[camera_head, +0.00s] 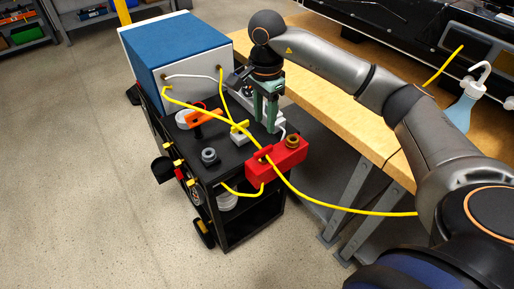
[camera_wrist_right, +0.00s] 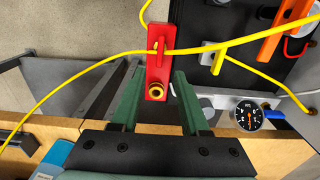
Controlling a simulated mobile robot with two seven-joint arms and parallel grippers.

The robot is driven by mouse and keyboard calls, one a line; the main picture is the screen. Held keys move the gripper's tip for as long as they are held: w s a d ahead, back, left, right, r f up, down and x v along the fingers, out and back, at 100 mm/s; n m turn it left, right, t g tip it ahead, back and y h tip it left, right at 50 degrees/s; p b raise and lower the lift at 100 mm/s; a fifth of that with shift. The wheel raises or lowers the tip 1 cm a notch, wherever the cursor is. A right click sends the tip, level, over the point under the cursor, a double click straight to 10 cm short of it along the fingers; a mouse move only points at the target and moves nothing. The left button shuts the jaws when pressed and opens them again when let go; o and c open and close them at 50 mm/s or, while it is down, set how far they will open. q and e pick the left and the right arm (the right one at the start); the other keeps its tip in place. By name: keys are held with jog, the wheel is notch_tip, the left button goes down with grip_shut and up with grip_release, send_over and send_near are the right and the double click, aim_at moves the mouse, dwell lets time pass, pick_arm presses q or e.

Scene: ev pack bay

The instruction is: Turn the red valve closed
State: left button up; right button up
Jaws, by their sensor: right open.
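A red block (camera_head: 290,158) sits at the right front edge of the black cart's top, with a dark round fitting on it. In the right wrist view the red block (camera_wrist_right: 159,70) has a raised red handle-like bar and a brass ring at its near end. Whether that bar is the valve handle I cannot tell for sure. My right gripper (camera_head: 266,112) has green fingers pointing down, above the cart behind the red block. In the wrist view its fingers (camera_wrist_right: 157,78) are open and empty, with the block showing between and beyond them. My left gripper is not in view.
Yellow cables (camera_head: 340,209) cross over the red block. An orange lever (camera_head: 203,117), a yellow handle (camera_head: 240,128) and a grey fitting (camera_head: 209,155) stand on the cart. A blue-topped box (camera_head: 175,48) stands behind. A gauge (camera_wrist_right: 248,116) is right of the fingers. A wooden bench (camera_head: 335,105) adjoins.

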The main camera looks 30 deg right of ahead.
aim_at(263, 149)
notch_tip(263, 149, down, 11)
jog(key=shift+r+b, duration=0.2)
jog(key=shift+b, duration=0.25)
grip_shut()
dwell(0.4)
